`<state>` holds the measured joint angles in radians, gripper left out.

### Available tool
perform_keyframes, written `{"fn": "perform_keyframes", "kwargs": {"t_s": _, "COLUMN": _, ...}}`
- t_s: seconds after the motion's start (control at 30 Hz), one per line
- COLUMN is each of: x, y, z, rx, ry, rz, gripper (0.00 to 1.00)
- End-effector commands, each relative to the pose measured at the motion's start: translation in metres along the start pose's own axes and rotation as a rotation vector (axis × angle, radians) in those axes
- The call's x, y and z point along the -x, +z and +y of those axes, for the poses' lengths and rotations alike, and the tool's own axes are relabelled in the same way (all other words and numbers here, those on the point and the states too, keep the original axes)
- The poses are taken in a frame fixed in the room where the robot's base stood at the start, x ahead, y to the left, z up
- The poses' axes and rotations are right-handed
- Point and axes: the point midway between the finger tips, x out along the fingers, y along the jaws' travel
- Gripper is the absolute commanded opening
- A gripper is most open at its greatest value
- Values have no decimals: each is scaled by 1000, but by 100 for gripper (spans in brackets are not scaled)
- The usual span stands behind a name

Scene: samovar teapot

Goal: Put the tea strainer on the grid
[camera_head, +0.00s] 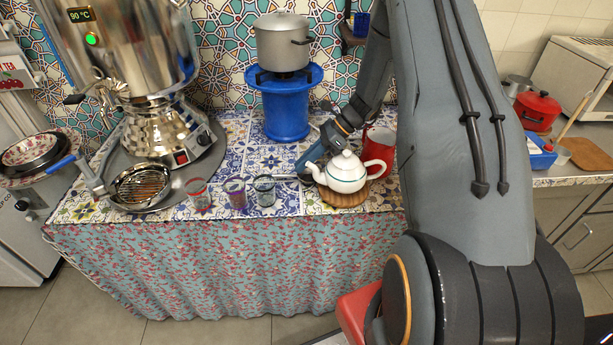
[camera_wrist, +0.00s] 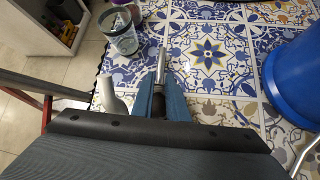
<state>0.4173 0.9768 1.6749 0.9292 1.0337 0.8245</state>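My gripper (camera_head: 303,166) is low over the tiled counter, left of the white teapot (camera_head: 345,174). In the wrist view its blue fingers (camera_wrist: 160,92) are close together around a slim silver rod, which looks like the handle of the tea strainer (camera_wrist: 161,66). In the head view this rod (camera_head: 286,177) points left, toward the nearest glass; the strainer's bowl cannot be made out. The grid (camera_head: 142,184) lies in a round metal dish at the left, in front of the samovar (camera_head: 165,130), with nothing seen on it.
Several small glasses stand between gripper and grid, the nearest a clear one (camera_head: 264,190). The teapot sits on a wooden trivet (camera_head: 345,198), with a red mug (camera_head: 379,148) behind it. A blue stand (camera_head: 285,113) bears a pot (camera_head: 281,43). Tiles behind the glasses are clear.

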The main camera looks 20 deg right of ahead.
Motion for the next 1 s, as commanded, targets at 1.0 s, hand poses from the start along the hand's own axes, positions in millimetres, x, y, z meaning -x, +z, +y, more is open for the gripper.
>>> {"fn": "perform_keyframes", "kwargs": {"t_s": 1.0, "x": -47, "y": 0, "z": 0, "rx": 1, "ry": 1, "rz": 0, "gripper": 0}}
